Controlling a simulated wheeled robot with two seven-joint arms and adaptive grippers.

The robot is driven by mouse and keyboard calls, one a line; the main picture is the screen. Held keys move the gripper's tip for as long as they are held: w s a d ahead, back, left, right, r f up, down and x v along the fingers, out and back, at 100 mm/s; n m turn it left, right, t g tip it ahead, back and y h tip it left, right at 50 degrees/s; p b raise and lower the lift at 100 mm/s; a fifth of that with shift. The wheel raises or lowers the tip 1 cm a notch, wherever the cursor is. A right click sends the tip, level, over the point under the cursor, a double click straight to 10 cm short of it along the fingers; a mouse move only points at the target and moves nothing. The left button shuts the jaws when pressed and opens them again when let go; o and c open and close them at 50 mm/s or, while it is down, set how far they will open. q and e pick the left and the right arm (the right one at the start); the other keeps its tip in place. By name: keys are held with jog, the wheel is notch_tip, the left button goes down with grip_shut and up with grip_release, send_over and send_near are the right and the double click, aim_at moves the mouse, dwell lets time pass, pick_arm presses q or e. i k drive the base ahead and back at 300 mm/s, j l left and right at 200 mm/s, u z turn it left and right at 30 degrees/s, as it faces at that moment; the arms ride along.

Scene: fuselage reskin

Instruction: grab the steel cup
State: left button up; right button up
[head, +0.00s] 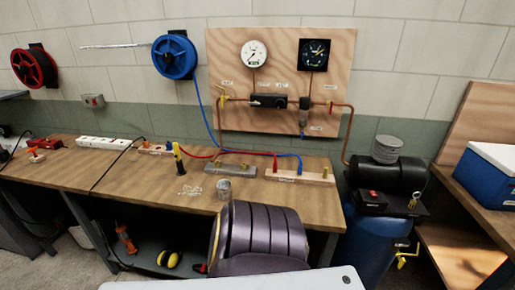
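The steel cup (224,189) is a small grey metallic cylinder. It stands upright near the front edge of the wooden workbench (130,185), right of a scatter of small pale pieces (190,191). The dark ribbed curved panel (262,232) rises in front of the bench just below and right of the cup. Neither of my grippers shows in the head view.
Behind the cup lie a grey metal block (230,168) and a wooden manifold strip (300,177) with red and blue hoses. A yellow-black tool (178,158) stands to the left. A compressor (385,178) on a blue tank (370,240) is at the right.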

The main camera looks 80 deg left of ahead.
aim_at(224, 186)
jog(key=u, duration=3.15)
